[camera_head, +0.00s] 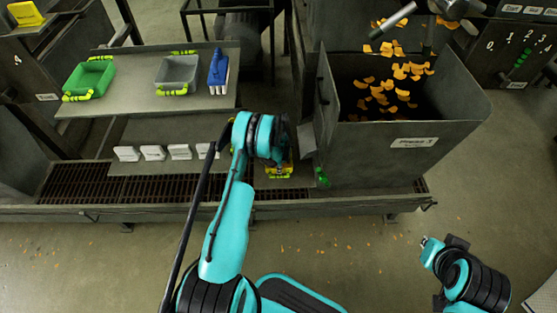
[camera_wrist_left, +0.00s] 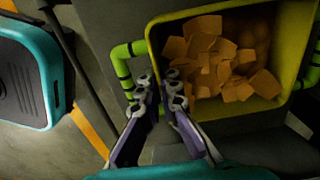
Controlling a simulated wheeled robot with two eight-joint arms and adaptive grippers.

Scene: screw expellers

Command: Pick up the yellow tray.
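The yellow tray (camera_wrist_left: 222,12) holds orange chips and has green handles; its left handle (camera_wrist_left: 121,62) shows in the left wrist view. In the head view the tray (camera_head: 287,170) is small and partly hidden below my left arm, beside the press bin. My left gripper (camera_wrist_left: 159,78) has its two fingertips at the tray's near left corner, close to the handle, with a narrow gap between them. Whether they touch the tray is unclear. My right arm's end (camera_head: 432,250) is at the lower right of the head view, far from the tray; its fingers are not clear.
A large metal bin (camera_head: 415,144) with orange chips stands right of the tray. A green tray (camera_head: 90,77), a grey tray (camera_head: 178,71) and a blue brush (camera_head: 218,70) lie on a shelf at left. The floor in front is open.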

